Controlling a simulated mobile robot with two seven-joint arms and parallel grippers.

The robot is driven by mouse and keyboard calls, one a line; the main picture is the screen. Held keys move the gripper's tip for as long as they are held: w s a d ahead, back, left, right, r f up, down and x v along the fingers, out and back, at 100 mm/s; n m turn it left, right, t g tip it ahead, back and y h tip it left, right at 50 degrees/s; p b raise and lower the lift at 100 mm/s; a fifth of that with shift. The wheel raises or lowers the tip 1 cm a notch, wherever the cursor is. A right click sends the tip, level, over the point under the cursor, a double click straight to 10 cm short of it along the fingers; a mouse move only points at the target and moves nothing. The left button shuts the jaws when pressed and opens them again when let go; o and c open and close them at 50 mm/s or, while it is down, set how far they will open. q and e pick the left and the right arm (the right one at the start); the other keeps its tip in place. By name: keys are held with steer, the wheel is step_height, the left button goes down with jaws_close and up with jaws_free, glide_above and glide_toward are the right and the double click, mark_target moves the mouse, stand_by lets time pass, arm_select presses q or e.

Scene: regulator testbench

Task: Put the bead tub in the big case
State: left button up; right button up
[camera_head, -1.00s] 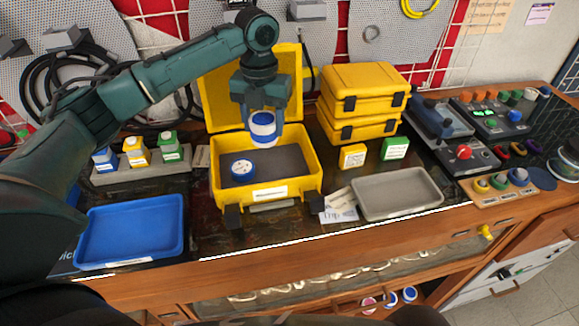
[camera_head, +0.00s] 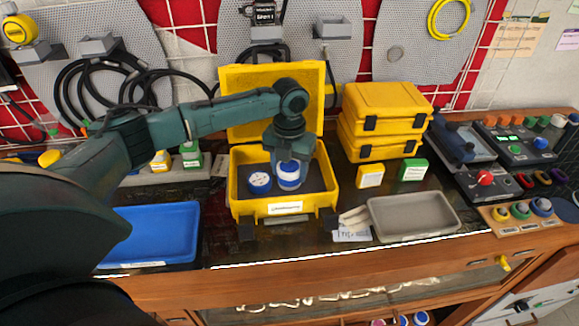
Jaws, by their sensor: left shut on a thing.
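The big yellow case (camera_head: 285,207) stands open on the bench, its lid upright at the back. My left gripper (camera_head: 291,170) points down inside the case and is shut on a white tub with a blue band (camera_head: 289,180), which I take for the bead tub. The tub is low in the case, on the right of another blue-and-white round tub (camera_head: 259,183) that sits on the dark case floor. I cannot tell whether the held tub touches the floor. My right gripper is not in view.
A blue tray (camera_head: 160,235) lies to the left and a grey tray (camera_head: 412,218) to the right. Two smaller yellow cases (camera_head: 385,110) are stacked right of the open lid. Small yellow and green boxes (camera_head: 412,170) stand before them. Control panels fill the right end.

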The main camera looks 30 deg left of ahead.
mark_target(290, 166)
arm_select(q)
steer(key=o, duration=0.7)
steer(key=shift+f, duration=0.1)
steer(key=shift+o, duration=0.2)
step_height(290, 166, up, 12)
steer(key=shift+b, duration=0.45)
